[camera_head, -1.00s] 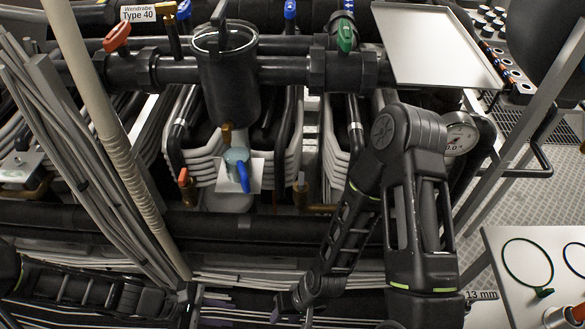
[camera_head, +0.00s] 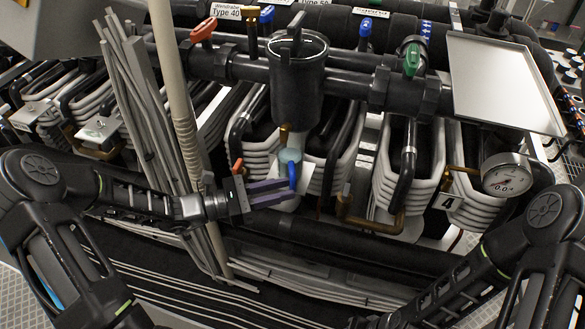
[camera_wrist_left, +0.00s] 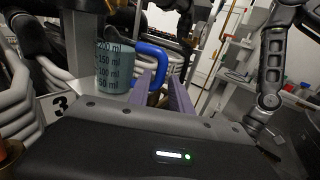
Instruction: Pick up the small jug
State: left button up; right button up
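The small jug (camera_head: 290,155) is a translucent grey-blue cup with a bright blue handle, by a white card in front of the black cylinder. In the left wrist view the jug (camera_wrist_left: 116,68) stands upright with ml markings, its handle toward the fingers. My left gripper (camera_head: 288,193) has purple fingers and is open at the handle. In the left wrist view the handle's lower part appears between the fingertips of the left gripper (camera_wrist_left: 168,82); no closed grip shows. My right arm comes in at lower right; its gripper is outside the frame.
A black cylinder (camera_head: 298,88) rises behind the jug. Black pipes with red, blue and green valve handles run across the back. Grey vertical conduits (camera_head: 180,120) stand near my left forearm. A pressure gauge (camera_head: 506,176) and a metal tray (camera_head: 503,80) are at right.

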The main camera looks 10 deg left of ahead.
pick_arm(q)
jog(key=shift+w+d, duration=0.25)
jog(key=shift+d, duration=0.2)
jog(key=p+x, duration=0.1)
jog(key=x, duration=0.4)
jog(key=shift+d, duration=0.1)
jog(key=shift+c, duration=0.4)
grip_shut()
dwell(1.2)
